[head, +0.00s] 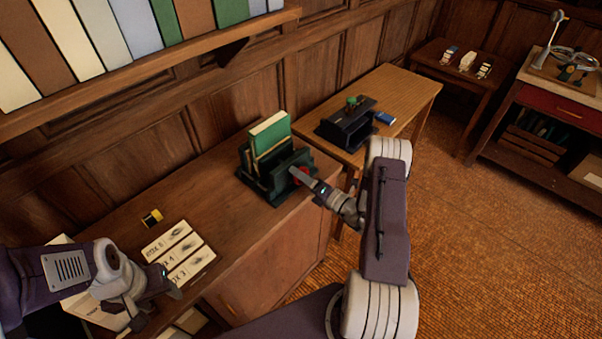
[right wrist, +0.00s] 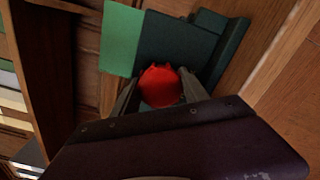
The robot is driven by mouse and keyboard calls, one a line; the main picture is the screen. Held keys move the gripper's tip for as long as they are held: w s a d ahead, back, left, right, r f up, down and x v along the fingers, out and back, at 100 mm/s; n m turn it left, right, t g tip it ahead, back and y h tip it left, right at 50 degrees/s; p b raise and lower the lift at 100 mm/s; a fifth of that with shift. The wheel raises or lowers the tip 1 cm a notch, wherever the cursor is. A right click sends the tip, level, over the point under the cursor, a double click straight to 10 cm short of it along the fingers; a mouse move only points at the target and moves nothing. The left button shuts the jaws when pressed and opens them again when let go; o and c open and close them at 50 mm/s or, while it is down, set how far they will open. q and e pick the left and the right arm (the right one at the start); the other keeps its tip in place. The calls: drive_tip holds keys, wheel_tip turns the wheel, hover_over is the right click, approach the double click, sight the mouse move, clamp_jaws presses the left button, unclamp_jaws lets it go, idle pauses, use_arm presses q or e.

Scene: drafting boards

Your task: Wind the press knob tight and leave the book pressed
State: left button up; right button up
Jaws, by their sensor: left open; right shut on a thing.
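The press (head: 275,188) is a dark green frame on the wooden cabinet, with a green book (head: 268,135) with pale page edges upright in it. The red press knob (head: 300,175) is on its front side. My right gripper (head: 300,172) is at the knob. In the right wrist view the red knob (right wrist: 160,87) sits between the two fingers of my right gripper (right wrist: 158,92), which is shut on it. The green book (right wrist: 121,40) also shows there beside the press (right wrist: 178,42). My left gripper (head: 155,307) is open, low at the left, away from the press.
Printed cards (head: 178,250) and a small yellow and black item (head: 151,217) lie on the cabinet top (head: 205,195). A table (head: 405,88) behind the press holds a black device (head: 347,126) and a blue block (head: 385,118). A shelf of books (head: 130,30) hangs above.

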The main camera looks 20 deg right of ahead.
drive_tip(key=m, duration=0.5)
drive_tip(key=shift+r+p, duration=0.1)
drive_tip(key=shift+p, duration=0.3)
drive_tip(key=m, duration=0.4)
drive_tip(key=shift+m+p, duration=0.3)
drive_tip(key=shift+p, duration=0.05)
drive_tip(key=m, duration=0.4)
drive_tip(key=shift+m, duration=0.4)
drive_tip(key=m, duration=0.4)
drive_tip(key=shift+m+p, duration=0.3)
drive_tip(key=shift+p, duration=0.05)
drive_tip(key=shift+m, duration=0.8)
drive_tip(key=o, duration=1.4)
drive_tip(key=shift+c, duration=0.2)
